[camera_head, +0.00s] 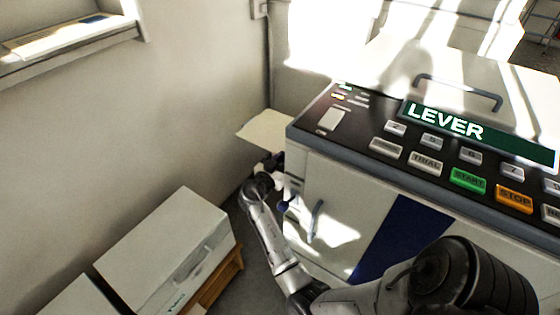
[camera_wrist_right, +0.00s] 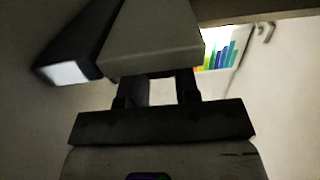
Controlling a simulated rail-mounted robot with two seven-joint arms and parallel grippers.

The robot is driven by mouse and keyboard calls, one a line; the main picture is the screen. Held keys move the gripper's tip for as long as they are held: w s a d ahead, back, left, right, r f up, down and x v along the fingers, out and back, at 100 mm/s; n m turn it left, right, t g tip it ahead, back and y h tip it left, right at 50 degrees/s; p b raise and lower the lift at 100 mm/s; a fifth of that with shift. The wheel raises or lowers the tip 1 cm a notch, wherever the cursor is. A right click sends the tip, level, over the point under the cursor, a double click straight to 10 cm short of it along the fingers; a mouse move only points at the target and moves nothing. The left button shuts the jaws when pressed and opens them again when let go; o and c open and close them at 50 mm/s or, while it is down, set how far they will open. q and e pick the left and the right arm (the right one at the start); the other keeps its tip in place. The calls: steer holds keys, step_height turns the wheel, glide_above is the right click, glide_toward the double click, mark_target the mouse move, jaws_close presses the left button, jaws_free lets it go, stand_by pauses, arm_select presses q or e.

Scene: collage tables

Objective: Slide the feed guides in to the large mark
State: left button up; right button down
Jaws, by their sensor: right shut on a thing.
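The machine (camera_head: 340,205) has a panel whose green display (camera_head: 445,122) reads LEVER. A cream tray (camera_head: 268,130) sticks out from its left side. My right gripper (camera_head: 270,161) is small and dark at that side, just below the tray. In the right wrist view, its two fingers (camera_wrist_right: 160,90) are shut on a grey block-like part (camera_wrist_right: 152,45). A dark bar with a pale end (camera_wrist_right: 66,73) sits beside that part. I cannot tell whether the held part is a feed guide or a lever. The large mark cannot be made out. My left gripper is not in view.
A white box (camera_head: 165,250) on a wooden stand (camera_head: 222,280) is left of my right arm. The wall is behind it, with a narrow floor gap between box and machine. A shelf (camera_head: 75,55) is at upper left. Coloured bars (camera_wrist_right: 220,55) show on a panel.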

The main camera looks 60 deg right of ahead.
steer(key=c, duration=0.9)
jaws_free()
steer(key=shift+o, duration=0.3)
steer(key=shift+a, duration=0.15)
steer(key=shift+a, duration=0.25)
steer(key=w+a+p, duration=0.1)
steer(key=a+p, duration=0.2)
steer(key=a, duration=1)
steer(key=shift+w, duration=0.3)
